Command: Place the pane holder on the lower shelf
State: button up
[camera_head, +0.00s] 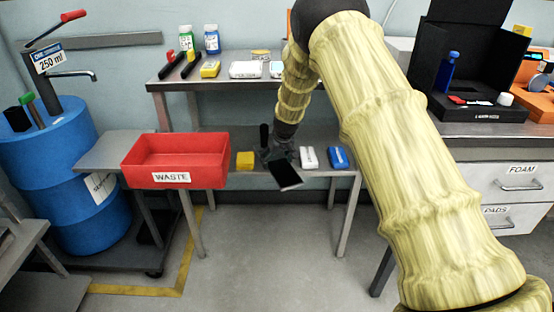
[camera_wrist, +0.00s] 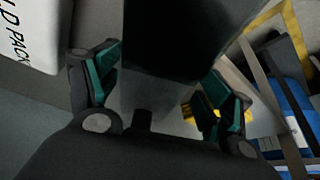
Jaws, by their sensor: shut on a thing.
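A dark, flat-faced thing, apparently the pane holder (camera_head: 285,175), hangs tilted below my gripper (camera_head: 279,150) in the head view. In the wrist view the dark holder (camera_wrist: 175,35) runs between the two green-padded fingers of my gripper (camera_wrist: 168,95), which is shut on it. The lower shelf (camera_head: 325,172) is the grey lower board of the rack. My gripper is at its front middle, and the holder overlaps the front edge in the picture. I cannot tell whether the holder touches the shelf. My gripper hides part of the holder.
On the lower shelf are a yellow block (camera_head: 245,161), a white pack (camera_head: 308,157) and a blue pack (camera_head: 338,157). The red waste bin (camera_head: 177,155) stands to the left. The upper shelf (camera_head: 225,82), holding several items, is above. A blue drum (camera_head: 60,150) stands far left.

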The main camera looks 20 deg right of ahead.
jog(key=o, duration=1.1)
jog(key=shift+f, duration=0.1)
jog(key=p+v, duration=0.2)
jog(key=v, duration=1)
